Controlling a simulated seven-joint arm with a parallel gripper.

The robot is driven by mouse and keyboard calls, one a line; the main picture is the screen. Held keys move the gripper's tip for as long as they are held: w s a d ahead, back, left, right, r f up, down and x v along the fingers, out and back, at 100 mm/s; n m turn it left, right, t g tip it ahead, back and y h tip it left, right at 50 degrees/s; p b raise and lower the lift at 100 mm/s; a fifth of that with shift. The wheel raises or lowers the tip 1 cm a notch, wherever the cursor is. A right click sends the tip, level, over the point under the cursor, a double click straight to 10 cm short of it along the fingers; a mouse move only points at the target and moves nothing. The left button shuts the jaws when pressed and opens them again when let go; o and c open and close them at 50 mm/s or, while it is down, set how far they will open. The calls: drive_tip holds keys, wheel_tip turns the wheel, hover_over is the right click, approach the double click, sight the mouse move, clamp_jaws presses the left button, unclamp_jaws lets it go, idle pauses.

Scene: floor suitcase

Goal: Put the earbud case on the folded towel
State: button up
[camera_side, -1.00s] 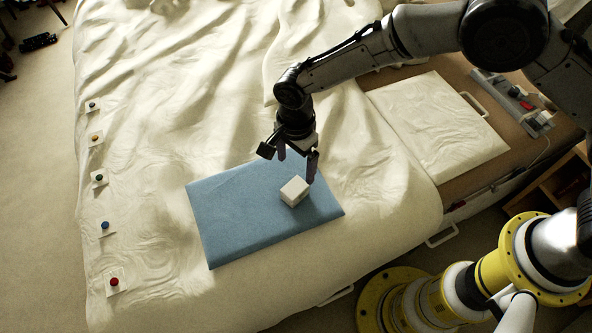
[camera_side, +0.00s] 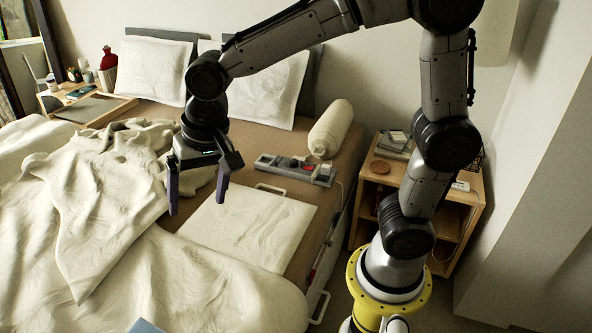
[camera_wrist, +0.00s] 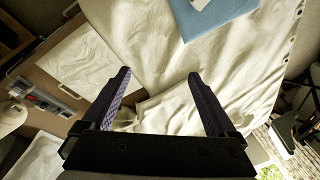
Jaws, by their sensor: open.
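My gripper (camera_side: 196,205) is open and empty, fingers pointing down, above the bed beside a flat white rectangular pad. Its two fingers also show apart in the wrist view (camera_wrist: 158,74), with only cream bedding between them. A flat blue cloth, which looks like the folded towel (camera_wrist: 203,20), lies on the bedding at the top of the wrist view, well away from my fingers. Only its corner shows in the side view (camera_side: 146,326). A pale patch at the top edge of the wrist view lies on the blue cloth; it may be the white earbud case, but it is cut off.
The white pad (camera_side: 250,225) lies on the brown bed surface. Behind it are a grey panel with buttons (camera_side: 295,168) and a cream bolster (camera_side: 331,128). Rumpled bedding (camera_side: 100,200) covers the left. A wooden nightstand (camera_side: 372,197) stands at the right, near my arm.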

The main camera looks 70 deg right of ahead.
drive_tip(key=s+d+r+n+t, duration=0.1)
drive_tip(key=s+d+n, duration=0.2)
drive_tip(key=s, duration=0.6)
drive_tip(key=s+d+r+n+t+h, duration=0.1)
drive_tip(key=s+d+n, duration=0.2)
drive_tip(key=s+d, duration=0.5)
drive_tip(key=shift+s+r+n+t, duration=0.2)
drive_tip(key=shift+s+n+t, duration=0.1)
drive_tip(key=shift+s+t, duration=0.1)
drive_tip(key=shift+d, duration=0.1)
